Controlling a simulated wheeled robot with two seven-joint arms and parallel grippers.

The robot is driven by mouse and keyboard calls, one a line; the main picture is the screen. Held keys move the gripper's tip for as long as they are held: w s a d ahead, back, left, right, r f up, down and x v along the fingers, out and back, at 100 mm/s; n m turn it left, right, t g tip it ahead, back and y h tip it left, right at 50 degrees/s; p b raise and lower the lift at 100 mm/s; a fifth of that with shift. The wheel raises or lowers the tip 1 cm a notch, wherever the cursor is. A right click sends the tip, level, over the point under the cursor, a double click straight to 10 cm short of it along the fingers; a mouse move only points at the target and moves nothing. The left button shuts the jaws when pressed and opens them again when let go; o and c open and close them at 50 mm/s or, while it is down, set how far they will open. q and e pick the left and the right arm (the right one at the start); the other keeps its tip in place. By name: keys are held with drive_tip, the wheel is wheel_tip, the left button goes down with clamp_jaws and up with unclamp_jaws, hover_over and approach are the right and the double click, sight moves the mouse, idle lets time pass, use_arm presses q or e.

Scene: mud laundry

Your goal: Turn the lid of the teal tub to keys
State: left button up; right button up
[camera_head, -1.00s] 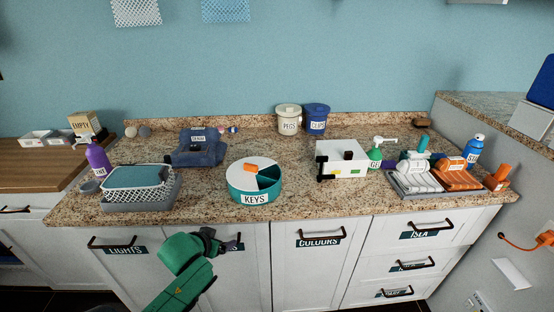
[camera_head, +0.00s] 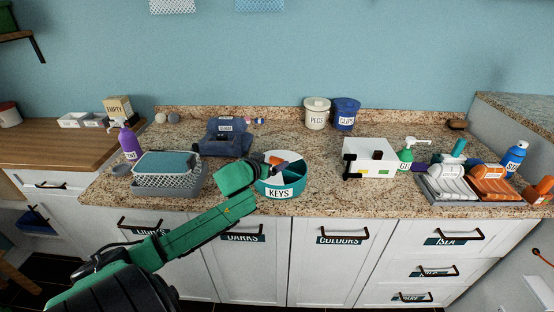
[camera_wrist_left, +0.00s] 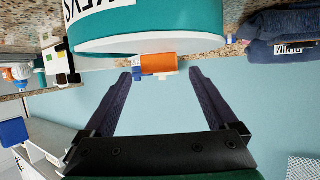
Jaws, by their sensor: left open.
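The teal tub (camera_head: 281,193) with the KEYS label on its front stands on the counter. Its white lid (camera_head: 283,155) has an opening on the right side, showing a darker inside. An orange grip (camera_head: 275,160) stands on the lid and also shows in the left wrist view (camera_wrist_left: 158,64). My left gripper (camera_head: 275,163) reaches in from the left over the tub's left side, partly hiding it. In the left wrist view its two dark fingers (camera_wrist_left: 160,76) are open, one to each side of the orange grip near their tips. Contact cannot be told. My right gripper is not in view.
A folded blue DENIM pile (camera_head: 222,145) lies behind-left of the tub. A grey basket (camera_head: 168,184) is at the left. A white box (camera_head: 369,160) stands to the right. PEGS (camera_head: 316,115) and CLIPS (camera_head: 345,117) pots stand behind. Counter between tub and white box is clear.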

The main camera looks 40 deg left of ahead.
sight(276, 159)
use_arm(q)
drive_tip(key=x, duration=0.3)
drive_tip(key=shift+w, duration=0.35)
drive_tip(key=shift+w+a+f, duration=0.1)
drive_tip(key=shift+w+f, duration=0.05)
drive_tip(key=shift+f, duration=0.05)
clamp_jaws()
drive_tip(key=shift+r, duration=0.1)
